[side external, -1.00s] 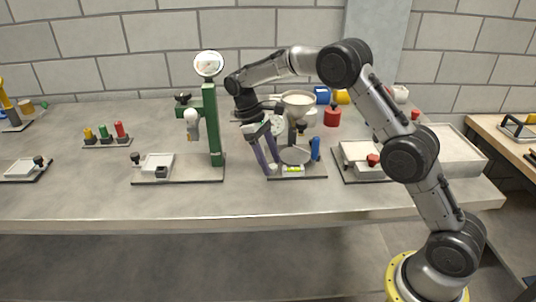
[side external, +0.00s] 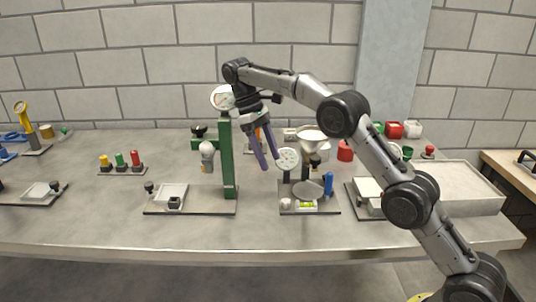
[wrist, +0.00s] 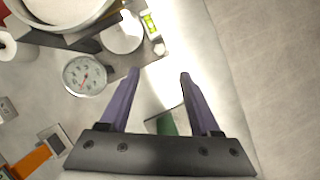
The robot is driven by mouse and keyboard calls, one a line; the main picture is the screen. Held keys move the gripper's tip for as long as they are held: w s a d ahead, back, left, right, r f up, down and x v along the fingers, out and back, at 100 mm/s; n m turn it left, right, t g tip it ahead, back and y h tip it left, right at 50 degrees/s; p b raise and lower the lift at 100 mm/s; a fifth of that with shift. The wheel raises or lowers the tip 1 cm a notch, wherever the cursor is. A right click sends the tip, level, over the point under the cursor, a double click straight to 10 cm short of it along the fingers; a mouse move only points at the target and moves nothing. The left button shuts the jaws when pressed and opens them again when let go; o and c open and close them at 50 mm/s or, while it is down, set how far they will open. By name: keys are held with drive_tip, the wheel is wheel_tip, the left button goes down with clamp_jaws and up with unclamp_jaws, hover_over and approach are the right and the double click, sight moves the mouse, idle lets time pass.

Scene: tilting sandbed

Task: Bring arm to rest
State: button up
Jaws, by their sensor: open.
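My gripper (side external: 270,165) hangs above the bench in the side view, fingers pointing down, between the green stand (side external: 228,160) and the funnel device (side external: 312,140). Its two purple fingers are apart with nothing between them. In the wrist view my gripper (wrist: 158,75) also shows spread fingers over bare bench, with a green piece partly hidden behind its palm. My arm reaches in from the right and is raised over the bench.
A dial gauge (side external: 288,159), a blue cylinder (side external: 328,184) and a bubble level (side external: 307,205) stand close on the right. A grey sand tray (side external: 460,185) lies farther right. Coloured pegs (side external: 121,161) stand at the left. The bench front is clear.

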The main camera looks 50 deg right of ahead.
idle(0.3)
drive_tip(key=s+r+t, duration=0.4)
drive_tip(key=s+r, duration=1.4)
drive_tip(key=s+a+f+m+t, duration=0.1)
drive_tip(key=s+f+t, duration=0.25)
drive_tip(key=s, duration=0.95)
drive_tip(key=s+f+m+t+y, duration=0.1)
drive_tip(key=s+f+m+t, duration=0.1)
drive_tip(key=f, duration=1)
drive_tip(key=shift+s+a, duration=0.4)
drive_tip(key=shift+s, duration=0.25)
